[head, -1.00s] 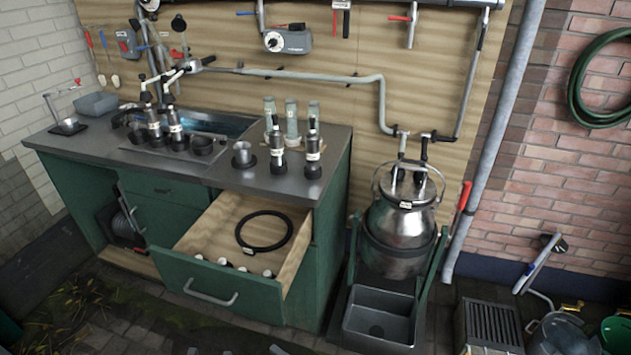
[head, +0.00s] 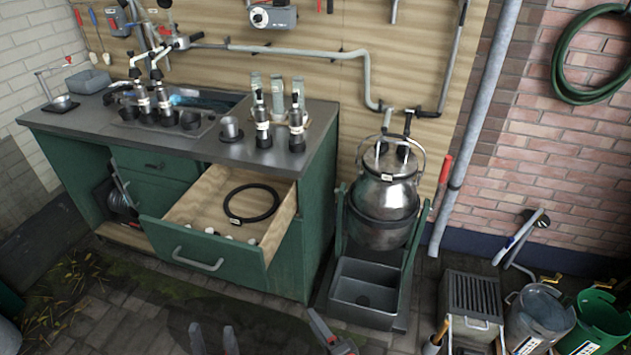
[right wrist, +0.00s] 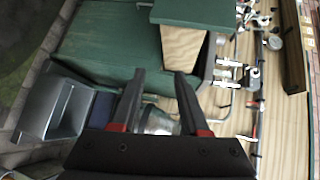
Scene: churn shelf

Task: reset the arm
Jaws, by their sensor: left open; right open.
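My left gripper (head: 212,330) shows at the bottom edge of the head view as two grey fingers set apart, open and empty. My right gripper (head: 328,333) is just to the right of it, only partly in view, with red at its finger. In the right wrist view the two dark fingers of my right gripper (right wrist: 160,76) with red bases are spread, with nothing held between them. Both grippers are low in the head view, in front of the green cabinet (head: 315,225) and apart from it. Most of both arms is out of view.
An open drawer (head: 200,257) holding a black ring (head: 251,203) juts out from the cabinet. A metal churn (head: 387,195) stands in a frame above a grey basin (head: 366,293). Buckets (head: 540,318) and a slatted box (head: 470,300) stand at the lower right. Paving is clear before the drawer.

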